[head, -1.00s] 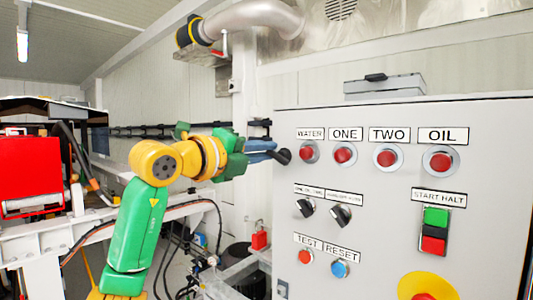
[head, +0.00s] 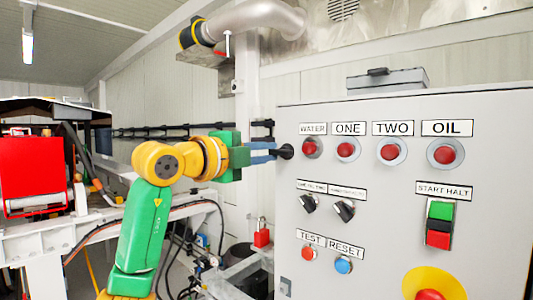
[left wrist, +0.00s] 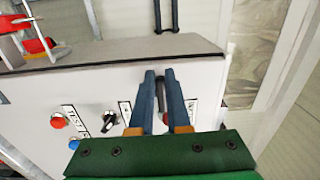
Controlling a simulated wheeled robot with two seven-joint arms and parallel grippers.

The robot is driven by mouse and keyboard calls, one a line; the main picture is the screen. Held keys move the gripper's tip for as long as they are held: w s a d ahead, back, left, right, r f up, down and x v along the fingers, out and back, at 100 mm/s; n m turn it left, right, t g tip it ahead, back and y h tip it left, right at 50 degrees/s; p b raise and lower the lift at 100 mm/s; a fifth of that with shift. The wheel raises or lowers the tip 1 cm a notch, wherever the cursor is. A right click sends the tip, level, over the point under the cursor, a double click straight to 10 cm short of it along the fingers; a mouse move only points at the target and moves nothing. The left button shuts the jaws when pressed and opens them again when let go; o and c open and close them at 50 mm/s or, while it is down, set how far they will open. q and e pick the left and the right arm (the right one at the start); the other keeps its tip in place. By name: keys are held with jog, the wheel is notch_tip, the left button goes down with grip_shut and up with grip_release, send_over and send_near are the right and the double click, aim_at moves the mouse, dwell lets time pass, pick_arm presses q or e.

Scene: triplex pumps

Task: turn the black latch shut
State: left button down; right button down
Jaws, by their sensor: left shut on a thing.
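The black latch (head: 286,151) is on the left edge of the grey control cabinet (head: 380,265), level with the row of red lamps. My left gripper (head: 274,151), with blue fingers and a green body, reaches it from the left and is shut on it. In the left wrist view, the two blue fingers (left wrist: 160,78) lie close together on either side of the dark latch (left wrist: 160,95) at the cabinet's edge. The fingers hide part of the latch, so its exact angle is hard to tell. My right gripper is not in view.
The cabinet front carries red lamps, black selector knobs (head: 344,210), a green and red start/halt switch (head: 440,223) and a yellow-based stop button (head: 432,284). A grey box (head: 386,81) lies on top. A red padlock (head: 262,236) hangs left of the cabinet; red machinery (head: 35,172) stands far left.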

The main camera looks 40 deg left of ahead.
pick_arm(q)
jog(key=c, duration=0.9)
grip_release()
jog(key=shift+a, duration=0.1)
jog(key=s+b, duration=0.1)
jog(key=s, duration=0.1)
jog(key=s+b, duration=0.1)
jog(key=s, duration=0.4)
jog(key=shift+s+a+b, duration=0.15)
jog(key=shift+a+b, duration=0.15)
jog(key=shift+b, duration=0.1)
